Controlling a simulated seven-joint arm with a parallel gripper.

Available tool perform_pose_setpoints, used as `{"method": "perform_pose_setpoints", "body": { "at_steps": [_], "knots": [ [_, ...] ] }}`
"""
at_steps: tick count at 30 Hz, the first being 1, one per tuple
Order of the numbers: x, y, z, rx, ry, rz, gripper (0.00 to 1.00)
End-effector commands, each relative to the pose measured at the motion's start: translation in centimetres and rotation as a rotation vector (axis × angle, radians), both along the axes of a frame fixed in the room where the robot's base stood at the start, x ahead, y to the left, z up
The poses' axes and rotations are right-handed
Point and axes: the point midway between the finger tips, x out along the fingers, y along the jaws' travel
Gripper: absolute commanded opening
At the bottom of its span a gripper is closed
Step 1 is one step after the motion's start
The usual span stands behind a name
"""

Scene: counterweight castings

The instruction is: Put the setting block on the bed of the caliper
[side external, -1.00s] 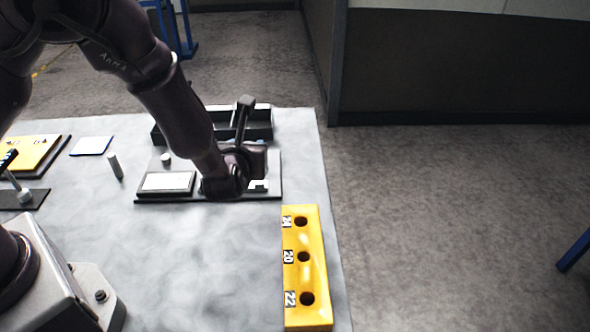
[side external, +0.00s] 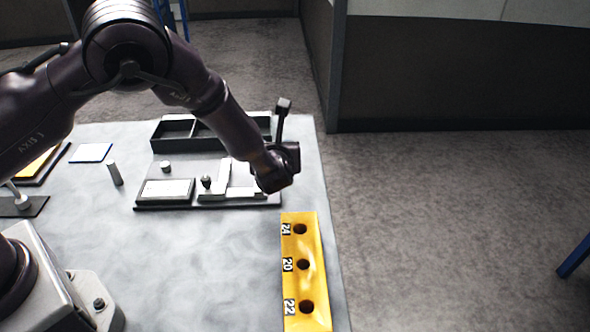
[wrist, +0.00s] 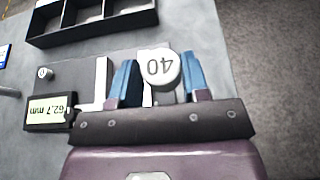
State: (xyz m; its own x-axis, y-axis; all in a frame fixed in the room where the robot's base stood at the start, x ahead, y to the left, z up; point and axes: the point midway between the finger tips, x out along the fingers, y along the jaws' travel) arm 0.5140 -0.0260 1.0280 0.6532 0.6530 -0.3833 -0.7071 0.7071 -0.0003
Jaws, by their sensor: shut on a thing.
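My gripper (side external: 280,182) is above the right end of the caliper's dark base plate in the side view. In the wrist view its blue fingers (wrist: 160,80) are shut on a pale piece with a round top marked 40, which I take as the setting block (wrist: 158,67). The fingers hide its lower part, and it cannot be made out in the side view. The caliper (side external: 224,178) lies on the plate, with an upright pale jaw and a bed (side external: 240,194) running right. Its display (wrist: 50,112) reads 62.7 mm in the wrist view.
A dark divided tray (side external: 172,147) is behind the caliper. The front middle of the table is clear.

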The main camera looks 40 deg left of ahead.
Motion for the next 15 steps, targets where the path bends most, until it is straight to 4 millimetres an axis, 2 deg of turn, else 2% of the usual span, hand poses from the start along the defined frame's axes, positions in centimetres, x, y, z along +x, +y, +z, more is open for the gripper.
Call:
{"method": "perform_pose_setpoints", "body": {
  "at_steps": [1,6,9,15],
  "knots": [
    [1.2,0.1,-0.5,0.000,-0.004,0.002,0.09],
    [3.6,-0.1,-3.6,0.000,-0.001,0.001,0.09],
    [4.5,-0.1,-4.7,0.002,-0.001,0.001,0.09],
    [5.3,-0.3,-5.6,0.002,-0.002,-0.001,0.09]
  ]
}}
